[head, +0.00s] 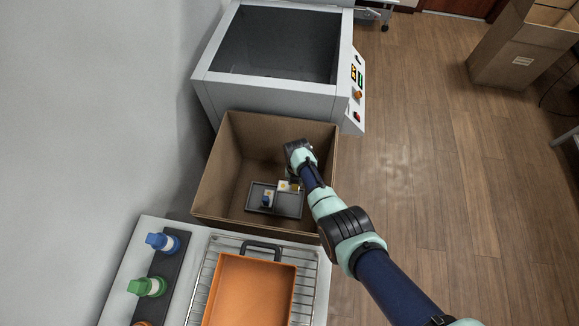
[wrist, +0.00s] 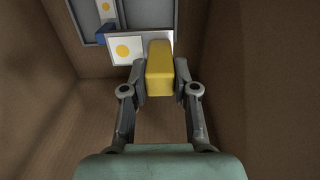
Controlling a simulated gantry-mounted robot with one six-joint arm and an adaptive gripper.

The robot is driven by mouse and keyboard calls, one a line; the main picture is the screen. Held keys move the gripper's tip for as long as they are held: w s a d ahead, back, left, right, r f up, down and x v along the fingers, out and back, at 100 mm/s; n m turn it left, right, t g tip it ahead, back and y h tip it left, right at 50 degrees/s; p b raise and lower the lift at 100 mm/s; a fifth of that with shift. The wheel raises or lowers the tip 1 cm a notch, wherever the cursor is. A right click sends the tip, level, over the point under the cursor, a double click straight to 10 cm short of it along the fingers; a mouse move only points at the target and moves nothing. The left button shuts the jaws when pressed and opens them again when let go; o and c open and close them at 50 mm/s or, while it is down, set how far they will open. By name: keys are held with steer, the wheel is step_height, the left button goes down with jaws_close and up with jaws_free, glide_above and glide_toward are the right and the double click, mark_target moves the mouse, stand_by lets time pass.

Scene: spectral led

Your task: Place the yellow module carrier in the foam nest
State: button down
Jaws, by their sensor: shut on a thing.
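The yellow module carrier is a pale plate with a yellow dot and a yellow grip block (wrist: 160,70). In the head view its pale plate (head: 284,186) shows at the upper right part of the grey foam nest (head: 289,206). My gripper (wrist: 161,78) is shut on the yellow block, one finger on each side. In the wrist view the plate overlaps the near edge of the nest (wrist: 142,14); I cannot tell whether it touches. My gripper (head: 293,180) partly hides the carrier in the head view. A blue-handled carrier (head: 267,199) sits in the nest's left part.
The nest lies inside an open cardboard box (head: 240,160) whose tall walls surround my gripper. A grey open-topped machine (head: 270,95) stands behind. In front are an orange tray (head: 250,290) on a wire rack, and blue (head: 162,242) and green (head: 146,287) knobbed items on a dark strip.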

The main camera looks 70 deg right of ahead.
mark_target(295, 187)
step_height(295, 187, down, 20)
steer(key=b, duration=1.6)
steer(key=shift+r, duration=0.2)
steer(key=shift+a+r, duration=0.1)
steer(key=shift+r, duration=0.15)
steer(key=shift+f, duration=0.2)
steer(key=c, duration=0.9)
jaws_free()
steer(key=shift+r, duration=0.1)
step_height(295, 187, up, 12)
steer(key=p, duration=1.1)
steer(key=shift+r+p, duration=0.15)
steer(key=shift+p, duration=0.25)
